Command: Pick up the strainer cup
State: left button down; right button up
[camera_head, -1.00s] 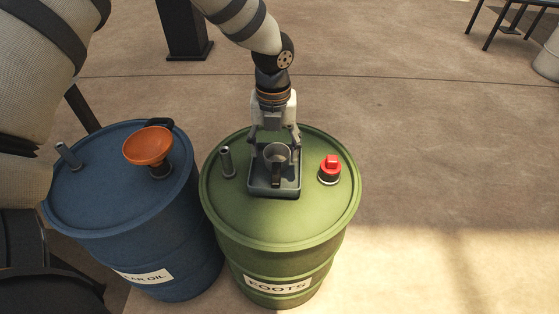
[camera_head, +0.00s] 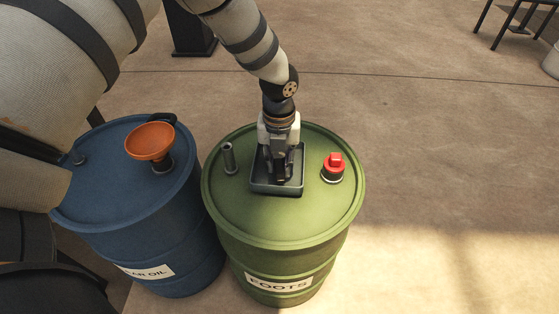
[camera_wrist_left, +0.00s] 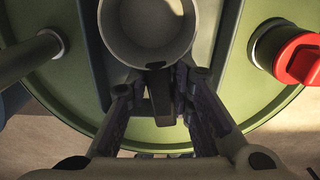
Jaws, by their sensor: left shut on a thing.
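The strainer cup (camera_wrist_left: 150,28) is a round grey cup at the top of the left wrist view, its opening facing the camera. Its dark handle (camera_wrist_left: 161,100) lies between the fingers of my left gripper (camera_wrist_left: 168,95), which is shut on it. In the head view my left gripper (camera_head: 281,176) points down into a grey tray (camera_head: 257,184) on top of the green drum (camera_head: 240,208). There the gripper hides most of the cup. I cannot tell whether the cup touches the tray floor. My right gripper is not in view.
A metal pipe stub (camera_head: 229,158) stands left of the tray, and a red-capped bung (camera_head: 334,165) stands right of it. A blue drum (camera_head: 100,200) with an orange funnel (camera_head: 149,140) stands close on the left. The floor right of the green drum is clear.

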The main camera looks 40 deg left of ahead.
aim_at(276, 164)
pick_arm(q)
jog(key=r, duration=0.3)
jog(key=s+r+p, duration=0.1)
jog(key=r, duration=0.1)
jog(key=shift+a+r, duration=0.1)
jog(key=shift+a, duration=0.1)
jog(key=s+a+r+p, duration=0.3)
jog(key=s+r, duration=0.5)
jog(key=s, duration=0.4)
jog(key=shift+s+a+p, duration=0.15)
jog(key=shift+a+p, duration=0.2)
jog(key=shift+a, duration=0.15)
jog(key=c, duration=2.2)
grip_release()
jog(key=shift+f, duration=0.1)
grip_shut()
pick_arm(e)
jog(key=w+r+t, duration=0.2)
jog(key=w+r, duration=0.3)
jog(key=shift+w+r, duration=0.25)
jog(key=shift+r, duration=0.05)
